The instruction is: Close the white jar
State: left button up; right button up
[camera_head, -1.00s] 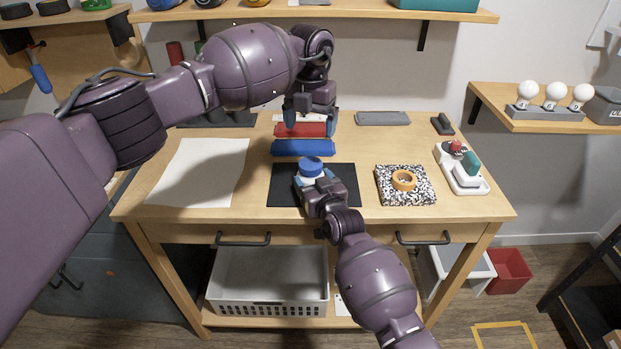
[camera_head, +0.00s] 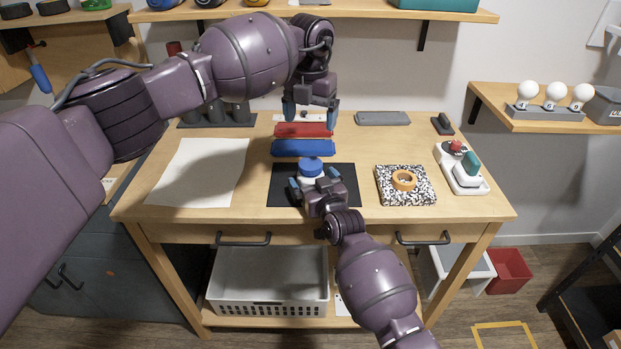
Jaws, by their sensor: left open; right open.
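The white jar (camera_head: 310,178) stands on the black mat (camera_head: 345,190) near the middle of the table, with a blue lid (camera_head: 311,165) on its top. Whether the lid is seated tightly I cannot tell. My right gripper (camera_head: 313,183) is open just in front of the jar, and its fingers and palm hide the jar's lower part. Whether it touches the jar I cannot tell. My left gripper (camera_head: 310,110) is open and empty, pointing down above the red block-like item behind the jar.
Red (camera_head: 303,130) and blue (camera_head: 303,148) cases lie behind the mat. A paper sheet (camera_head: 198,172) is at left. A speckled notebook (camera_head: 420,192) with an orange tape roll (camera_head: 403,180) and a white tray with controls (camera_head: 462,170) are at right.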

pick_arm(q)
jog(key=shift+s+r+p, duration=0.15)
jog(key=shift+r+p, duration=0.7)
jog(key=shift+r, duration=1.05)
pick_arm(e)
jog(key=v, duration=1)
jog(key=shift+s, duration=0.4)
jog(key=shift+d, duration=0.1)
